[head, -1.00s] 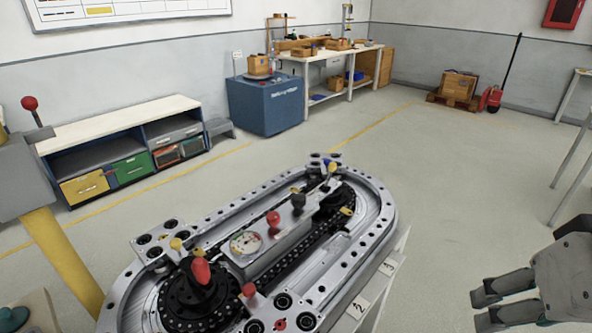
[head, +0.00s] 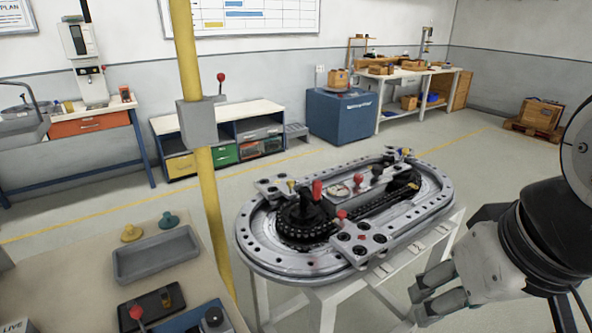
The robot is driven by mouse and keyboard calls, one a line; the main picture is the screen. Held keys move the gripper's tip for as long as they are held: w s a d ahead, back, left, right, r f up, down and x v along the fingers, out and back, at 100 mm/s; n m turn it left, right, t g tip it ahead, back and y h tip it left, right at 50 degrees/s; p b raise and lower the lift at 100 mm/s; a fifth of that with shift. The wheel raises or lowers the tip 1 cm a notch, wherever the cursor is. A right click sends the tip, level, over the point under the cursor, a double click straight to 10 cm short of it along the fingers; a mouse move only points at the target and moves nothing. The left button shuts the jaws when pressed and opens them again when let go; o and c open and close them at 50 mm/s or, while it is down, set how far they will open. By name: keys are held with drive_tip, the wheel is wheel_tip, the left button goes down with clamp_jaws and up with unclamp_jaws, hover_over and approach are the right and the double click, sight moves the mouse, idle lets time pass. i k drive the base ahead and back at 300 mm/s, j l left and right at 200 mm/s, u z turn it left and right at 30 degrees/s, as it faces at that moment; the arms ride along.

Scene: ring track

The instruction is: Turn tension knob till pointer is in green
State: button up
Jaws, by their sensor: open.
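The metal ring track (head: 268,256) stands on a white frame in the middle of the head view. On its central bar are a small round gauge (head: 338,190), a red knob (head: 358,180) and a black knob (head: 377,171). A larger red-topped handle (head: 317,190) stands on the left sprocket, with another red knob (head: 342,214) near the front plate. I cannot tell which knob sets the tension. The pointer and any green zone are too small to read. My gripper (head: 420,303) is open and empty at the lower right, apart from the track.
A yellow post (head: 204,160) stands left of the track. A bench (head: 80,268) with a grey tray (head: 157,255) and a red-knobbed lever (head: 136,314) fills the lower left. A low shelf (head: 220,140) and blue cabinet (head: 345,117) stand behind. The floor right of the track is open.

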sight(376, 170)
drive_tip(key=i+l+z, duration=0.15)
drive_tip(key=i+l, duration=0.95)
